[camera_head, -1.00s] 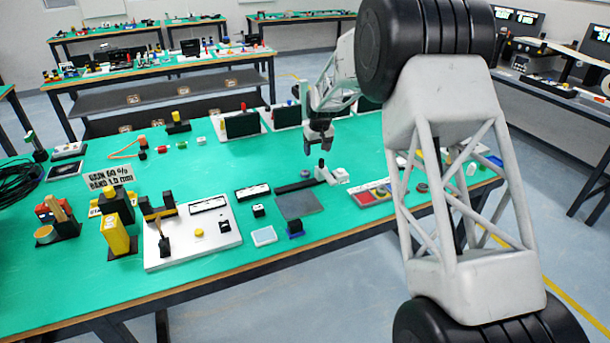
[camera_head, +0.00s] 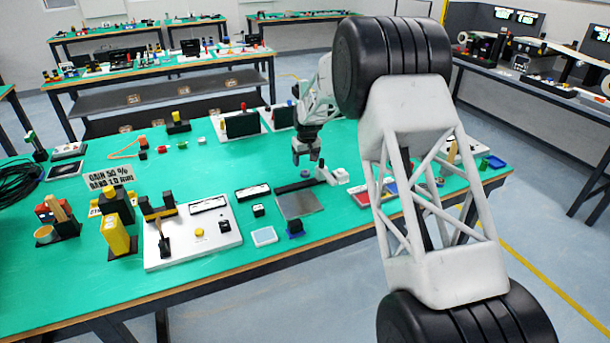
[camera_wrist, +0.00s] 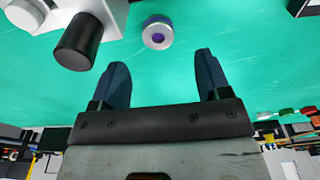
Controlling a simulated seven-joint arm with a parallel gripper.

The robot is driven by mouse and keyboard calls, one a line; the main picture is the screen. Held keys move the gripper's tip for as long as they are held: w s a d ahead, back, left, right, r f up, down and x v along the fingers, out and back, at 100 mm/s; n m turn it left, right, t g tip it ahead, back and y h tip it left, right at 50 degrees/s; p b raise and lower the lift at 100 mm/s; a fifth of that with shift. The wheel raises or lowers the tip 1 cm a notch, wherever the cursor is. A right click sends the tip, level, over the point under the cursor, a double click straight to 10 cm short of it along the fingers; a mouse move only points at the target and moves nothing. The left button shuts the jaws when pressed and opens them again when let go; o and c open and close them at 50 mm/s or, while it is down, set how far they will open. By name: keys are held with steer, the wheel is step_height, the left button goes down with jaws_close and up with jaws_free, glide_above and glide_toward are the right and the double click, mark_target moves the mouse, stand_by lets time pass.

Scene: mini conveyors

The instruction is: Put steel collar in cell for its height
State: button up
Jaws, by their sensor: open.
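The steel collar (camera_wrist: 158,32) is a short silver ring with a purple centre, on the green table top in the wrist view. It lies beyond the fingertips, roughly in line with the gap between them. My gripper (camera_wrist: 160,70) is open, with nothing between its dark fingers. In the head view my gripper (camera_head: 306,158) hangs over the table, behind the small white device.
A white device with a black knob (camera_wrist: 80,42) stands close left of the collar in the wrist view. A grey plate (camera_head: 298,205) and a white control panel (camera_head: 195,238) are further left in the head view. Bare green table (camera_head: 235,165) lies left of my gripper.

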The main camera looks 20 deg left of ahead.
mark_target(305, 172)
steer(key=shift+f, duration=0.4)
steer(key=shift+f, duration=0.1)
steer(key=shift+w+a+f, duration=0.1)
steer(key=shift+w+f, duration=0.05)
steer(key=shift+f, duration=1.1)
steer(key=shift+w+a+f, duration=0.1)
steer(key=shift+w+f, duration=0.05)
steer(key=shift+f, duration=1.1)
steer(key=c, duration=1.1)
steer(key=shift+r, duration=5)
